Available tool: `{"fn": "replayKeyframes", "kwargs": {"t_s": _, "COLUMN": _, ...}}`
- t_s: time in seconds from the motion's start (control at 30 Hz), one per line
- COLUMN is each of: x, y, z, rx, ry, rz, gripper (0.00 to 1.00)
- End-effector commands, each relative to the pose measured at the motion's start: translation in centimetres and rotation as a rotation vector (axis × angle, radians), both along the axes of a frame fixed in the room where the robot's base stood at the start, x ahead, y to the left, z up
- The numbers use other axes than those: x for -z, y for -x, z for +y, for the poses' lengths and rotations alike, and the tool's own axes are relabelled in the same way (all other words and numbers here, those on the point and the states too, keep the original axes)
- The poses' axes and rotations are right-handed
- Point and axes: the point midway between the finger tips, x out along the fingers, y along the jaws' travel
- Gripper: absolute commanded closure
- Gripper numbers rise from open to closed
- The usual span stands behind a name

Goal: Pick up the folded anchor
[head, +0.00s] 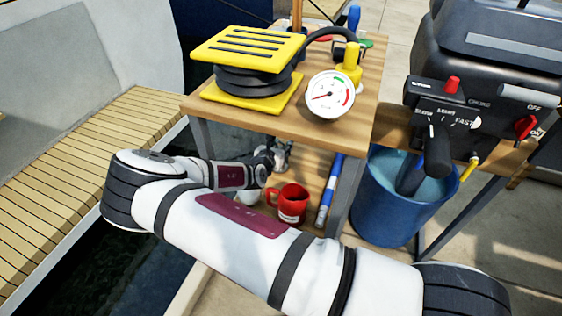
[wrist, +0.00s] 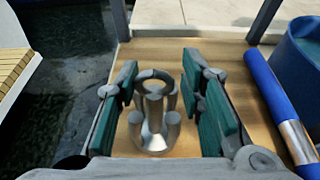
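The folded anchor is a grey metal piece with a ring on top and arms folded up around its shank (wrist: 153,122). In the wrist view it stands upright on the wooden lower shelf (wrist: 228,62). My gripper (wrist: 159,75) is open, with its green-padded fingers on the left and right of the anchor. Gaps show between the anchor and both pads. In the head view my gripper (head: 268,158) reaches in under the table top, and I cannot clearly separate the anchor from it there.
The tube also lies right of my gripper in the wrist view (wrist: 278,105). A yellow foot pump (head: 253,60) sits on the table top above. A blue bucket (head: 385,215) is at right.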

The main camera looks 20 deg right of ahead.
Motion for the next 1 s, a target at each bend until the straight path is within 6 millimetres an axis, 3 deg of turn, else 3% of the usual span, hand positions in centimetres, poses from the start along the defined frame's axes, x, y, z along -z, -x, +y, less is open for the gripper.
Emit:
{"fn": "replayKeyframes", "kwargs": {"t_s": 0.1, "x": 0.2, "y": 0.0, "z": 0.2, "rx": -0.002, "ry": -0.004, "rz": 0.002, "gripper": 1.0}}
{"fn": "replayKeyframes", "kwargs": {"t_s": 0.63, "x": -0.3, "y": 0.0, "z": 0.3, "rx": -0.002, "ry": -0.008, "rz": 0.002, "gripper": 1.0}}
{"fn": "replayKeyframes", "kwargs": {"t_s": 1.0, "x": -6.6, "y": 0.0, "z": 0.2, "rx": -0.002, "ry": -0.003, "rz": -0.002, "gripper": 1.0}}
